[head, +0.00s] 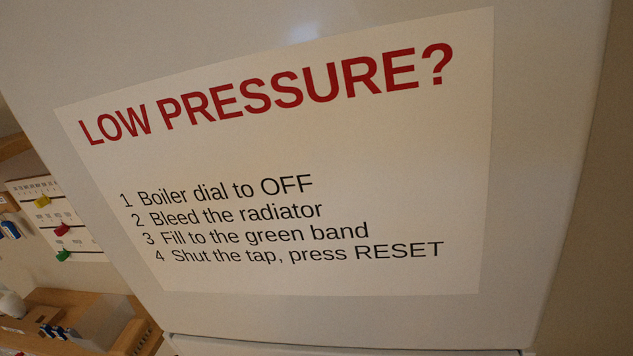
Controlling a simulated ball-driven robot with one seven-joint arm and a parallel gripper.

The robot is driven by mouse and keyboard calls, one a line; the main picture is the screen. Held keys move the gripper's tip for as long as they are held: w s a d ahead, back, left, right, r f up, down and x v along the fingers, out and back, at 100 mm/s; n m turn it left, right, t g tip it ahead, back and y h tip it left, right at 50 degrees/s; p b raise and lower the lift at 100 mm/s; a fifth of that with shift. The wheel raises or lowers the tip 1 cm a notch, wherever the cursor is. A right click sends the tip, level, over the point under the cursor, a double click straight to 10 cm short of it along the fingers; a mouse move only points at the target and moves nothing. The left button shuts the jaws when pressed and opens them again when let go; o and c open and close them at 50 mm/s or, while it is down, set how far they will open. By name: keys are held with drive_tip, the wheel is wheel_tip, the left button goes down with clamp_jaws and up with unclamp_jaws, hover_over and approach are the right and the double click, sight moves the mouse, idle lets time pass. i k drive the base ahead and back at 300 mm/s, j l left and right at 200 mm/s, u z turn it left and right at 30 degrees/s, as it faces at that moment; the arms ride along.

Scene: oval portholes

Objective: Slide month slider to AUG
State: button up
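A pale board (85,243) with rows of small print hangs on the wall at the far left of the head view, small and tilted. It carries a yellow slider knob (43,201), a red slider knob (62,229) and a green slider knob (63,255), one below another. The top row of print (35,187) may be month names, but it is too small to read. I cannot tell which knob is the month slider or where AUG is. My gripper is not in view.
A large white cabinet (545,150) fills most of the view, close by. Its sign (300,150) says LOW PRESSURE? with several numbered steps. A wooden bench (75,298) with a grey box (105,318) stands at lower left. A blue object (10,229) is at the left edge.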

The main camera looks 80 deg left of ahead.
sight(42, 200)
drive_tip(key=k+u, duration=0.1)
drive_tip(key=u, duration=0.35)
drive_tip(key=k+u, duration=0.1)
drive_tip(key=u, duration=0.3)
drive_tip(key=j+u, duration=0.1)
drive_tip(key=u, duration=1.35)
drive_tip(key=l+u, duration=0.2)
drive_tip(key=u, duration=0.25)
drive_tip(key=l+u, duration=0.15)
drive_tip(key=u, duration=0.3)
